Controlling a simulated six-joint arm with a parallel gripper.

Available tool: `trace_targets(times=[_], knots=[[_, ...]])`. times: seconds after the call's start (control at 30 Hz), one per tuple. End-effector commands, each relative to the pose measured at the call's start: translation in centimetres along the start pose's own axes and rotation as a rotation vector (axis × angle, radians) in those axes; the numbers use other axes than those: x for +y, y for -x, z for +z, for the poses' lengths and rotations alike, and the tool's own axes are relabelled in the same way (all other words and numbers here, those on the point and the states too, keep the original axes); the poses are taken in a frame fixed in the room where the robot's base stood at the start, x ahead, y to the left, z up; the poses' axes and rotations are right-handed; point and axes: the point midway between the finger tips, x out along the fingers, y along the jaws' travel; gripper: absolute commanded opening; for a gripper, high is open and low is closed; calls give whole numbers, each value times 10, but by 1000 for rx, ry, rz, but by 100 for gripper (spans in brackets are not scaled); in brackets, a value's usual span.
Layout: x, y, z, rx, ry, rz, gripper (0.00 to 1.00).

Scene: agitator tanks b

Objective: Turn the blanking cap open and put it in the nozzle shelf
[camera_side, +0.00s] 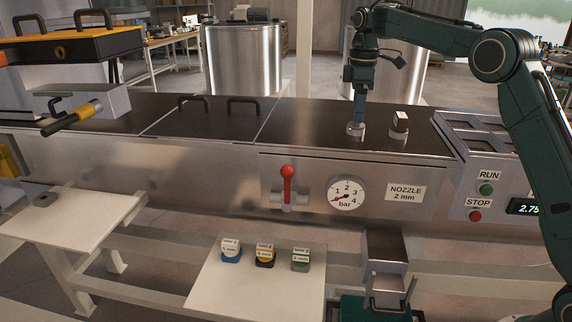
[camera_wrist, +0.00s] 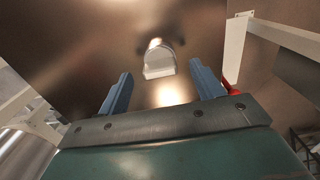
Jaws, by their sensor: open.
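In the side view my gripper (camera_side: 357,126) points down, low over the dark tank top. A pale block with a dark top (camera_side: 400,122) stands upright on a round base to its right, apart from it; this looks like the blanking cap, but I cannot read a label. In the wrist view my gripper (camera_wrist: 160,74) has its two blue-grey fingers spread with nothing held. A pale rounded piece (camera_wrist: 159,62) shows beyond the fingertips; I cannot tell which part it is. The nozzle shelf (camera_side: 215,295) is a pale plate at the front, with several labelled nozzles on it.
A red-handled valve (camera_side: 287,182) and a pressure gauge (camera_side: 346,195) are on the tank front. A control box (camera_side: 487,205) stands at right. Two black handles (camera_side: 243,101) rise from a lid left of my gripper. Another pale table (camera_side: 75,215) is at left.

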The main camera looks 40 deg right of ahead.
Motion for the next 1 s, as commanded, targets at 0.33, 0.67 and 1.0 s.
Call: trace_targets(times=[0.33, 0.67, 1.0], knots=[[1, 33, 0, 1, 0, 2, 66], [0, 47, 0, 0, 0, 0, 66], [1, 47, -2, 9, -5, 10, 38]])
